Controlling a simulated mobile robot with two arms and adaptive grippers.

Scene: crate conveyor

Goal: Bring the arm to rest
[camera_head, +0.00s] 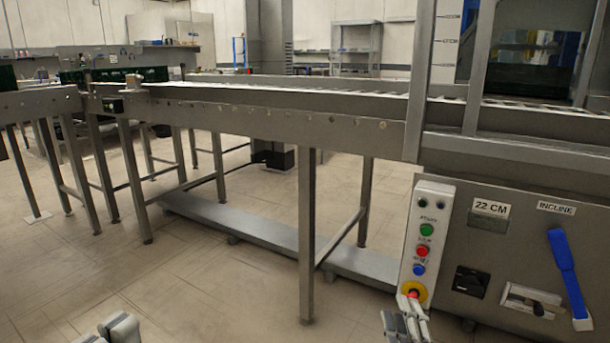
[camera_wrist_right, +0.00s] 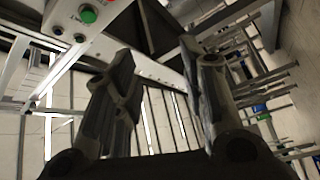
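My right gripper (camera_head: 405,318) is low in the head view, in front of the lower end of the white control panel (camera_head: 428,240). In the right wrist view its two dark fingers (camera_wrist_right: 157,58) stand apart with nothing between them. The panel has green, red and blue buttons and a red knob on a yellow ring, which the fingertips partly overlap in the head view. Whether they touch it I cannot tell. My left gripper (camera_head: 112,330) shows only as grey finger parts at the bottom edge; the rest is cut off.
A metal roller conveyor (camera_head: 260,105) on legs runs across the view. Right of the panel are a black rotary switch (camera_head: 471,281), a latch (camera_head: 530,299) and a blue-handled lever (camera_head: 567,268). Dark green crates (camera_head: 72,78) stand at the far left. The tiled floor (camera_head: 200,280) is open at front left.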

